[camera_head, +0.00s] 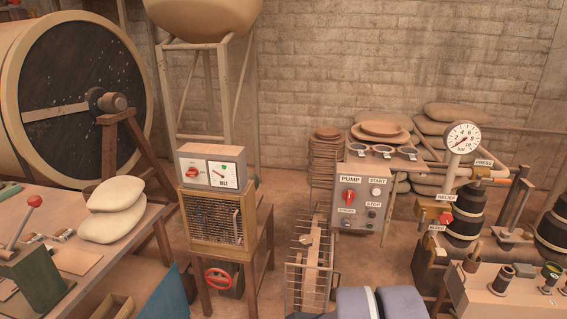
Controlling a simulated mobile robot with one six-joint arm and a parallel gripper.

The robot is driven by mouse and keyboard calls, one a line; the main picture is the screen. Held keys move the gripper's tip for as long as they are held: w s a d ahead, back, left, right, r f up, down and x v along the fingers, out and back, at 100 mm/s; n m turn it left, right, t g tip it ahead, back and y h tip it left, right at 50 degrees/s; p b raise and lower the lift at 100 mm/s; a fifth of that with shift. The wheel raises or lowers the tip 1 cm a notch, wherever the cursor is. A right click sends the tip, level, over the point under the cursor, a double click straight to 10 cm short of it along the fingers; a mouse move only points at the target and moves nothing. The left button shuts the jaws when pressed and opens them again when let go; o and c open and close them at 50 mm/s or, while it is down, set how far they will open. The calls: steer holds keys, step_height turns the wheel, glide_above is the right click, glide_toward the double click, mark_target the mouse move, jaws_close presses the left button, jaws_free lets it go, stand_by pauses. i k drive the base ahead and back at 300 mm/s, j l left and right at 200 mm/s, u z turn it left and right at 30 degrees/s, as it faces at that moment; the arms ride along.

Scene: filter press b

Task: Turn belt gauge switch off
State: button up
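The red rotary switch (192,172) sits on the left of the same front. Its handle looks tilted, but the marks around it are too small to read. My gripper is not in view.
A PUMP panel (362,212) stands to the right, beyond a metal rack (309,267). A table (140,229) with pale sacks (112,208) lies to the left.

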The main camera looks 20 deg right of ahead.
mark_target(193, 172)
steer(key=i+z, duration=0.1)
steer(key=i, duration=0.35)
steer(key=i+j+z, duration=0.15)
steer(key=i, duration=0.35)
steer(key=i+j+z, duration=0.1)
steer(key=i, duration=0.35)
steer(key=i+j+z, duration=0.15)
steer(key=i, duration=0.35)
